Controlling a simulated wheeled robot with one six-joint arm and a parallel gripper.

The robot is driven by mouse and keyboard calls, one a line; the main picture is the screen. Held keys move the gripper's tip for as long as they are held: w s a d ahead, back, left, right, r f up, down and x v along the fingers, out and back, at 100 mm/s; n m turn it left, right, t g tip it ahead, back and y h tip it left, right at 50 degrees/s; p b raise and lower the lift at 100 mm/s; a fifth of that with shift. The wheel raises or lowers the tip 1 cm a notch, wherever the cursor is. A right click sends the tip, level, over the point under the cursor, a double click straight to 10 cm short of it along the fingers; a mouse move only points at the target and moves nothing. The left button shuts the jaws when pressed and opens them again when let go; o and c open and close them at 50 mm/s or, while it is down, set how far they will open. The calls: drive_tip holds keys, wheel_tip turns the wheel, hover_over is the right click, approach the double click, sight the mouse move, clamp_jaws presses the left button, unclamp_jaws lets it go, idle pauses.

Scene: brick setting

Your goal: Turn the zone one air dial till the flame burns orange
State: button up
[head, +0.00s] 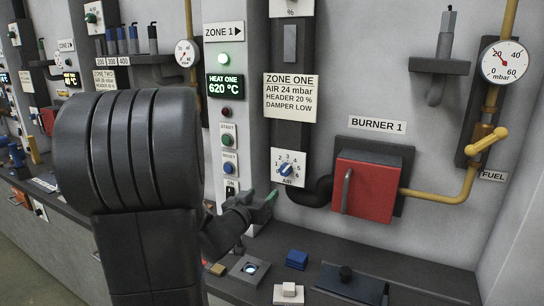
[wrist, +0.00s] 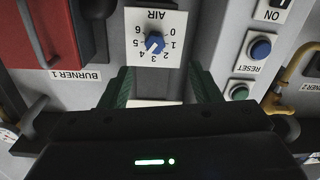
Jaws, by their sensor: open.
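The zone one air dial is a blue knob (head: 286,169) on a white plate marked AIR, with numbers 0 to 6. It also shows upside down in the wrist view (wrist: 155,44), its white mark seeming to point around 3 to 4. My gripper (head: 262,196) is open, just left of and below the dial in the head view. In the wrist view its green-padded fingers (wrist: 161,72) are spread wide, with the dial ahead between and beyond their tips, untouched. The burner 1 door (head: 376,189) is red and closed. I see no clear flame.
A ZONE ONE card (head: 291,98) reads air 24 mbar, header 20 %, damper low. The green display (head: 225,87) reads 620 °C. A pale-lit round port (head: 250,268) sits on the ledge. Start (head: 228,140) and reset (head: 229,168) buttons are left of the dial; a yellow fuel lever (head: 486,140) is right.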

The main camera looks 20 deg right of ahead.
sight(285, 173)
drive_tip(key=shift+h, duration=0.3)
drive_tip(key=p+x, duration=0.1)
drive_tip(key=x, duration=0.6)
drive_tip(key=p+x, duration=0.1)
drive_tip(key=x, duration=0.6)
drive_tip(key=shift+s+d+r, duration=0.1)
drive_tip(key=shift+d+r, duration=0.1)
drive_tip(key=shift+d, duration=0.2)
drive_tip(key=shift+c, duration=0.5)
drive_tip(key=c, duration=0.9)
drive_tip(key=shift+p, duration=0.5)
drive_tip(key=n+p, duration=0.2)
drive_tip(key=n, duration=0.1)
drive_tip(key=shift+s+r+n, duration=0.1)
drive_tip(key=shift+n, duration=0.3)
drive_tip(key=shift+n+p, duration=0.95)
drive_tip(key=shift+n, duration=0.55)
